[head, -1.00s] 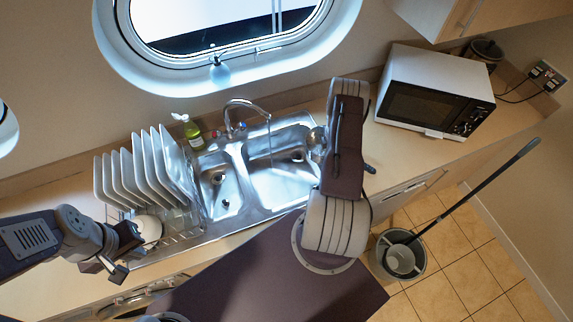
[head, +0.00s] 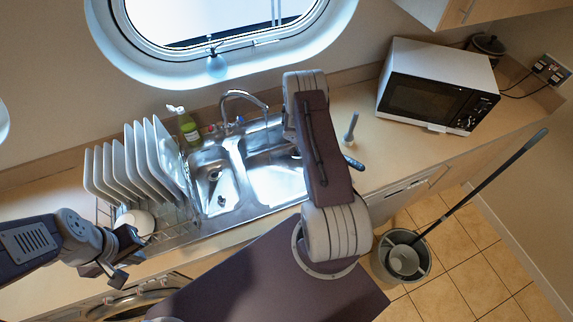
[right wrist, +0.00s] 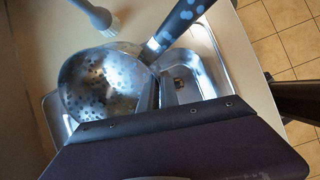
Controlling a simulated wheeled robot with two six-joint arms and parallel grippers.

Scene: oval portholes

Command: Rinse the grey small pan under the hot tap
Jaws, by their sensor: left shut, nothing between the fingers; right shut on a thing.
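The grey small pan (right wrist: 98,82) is a round metal bowl with dark spots in the right wrist view. Its dark handle (right wrist: 182,25) has pale spots. My right gripper (right wrist: 158,88) is shut on it near where handle and bowl meet. In the head view only the handle end (head: 353,163) shows, beside my right forearm; the bowl and right fingers are hidden behind the arm. The curved tap (head: 243,96) stands behind the double sink (head: 223,218), with a red knob (head: 211,128) and a blue knob (head: 240,119). My left gripper (head: 117,277) is shut and empty, left of the sink.
A rack of white plates (head: 125,165) stands left of the sink, with a green bottle (head: 188,126) behind. A grey upright brush (head: 351,127) stands right of the sink. A microwave (head: 435,90) is at the right. A bucket (head: 402,262) with a mop is on the floor.

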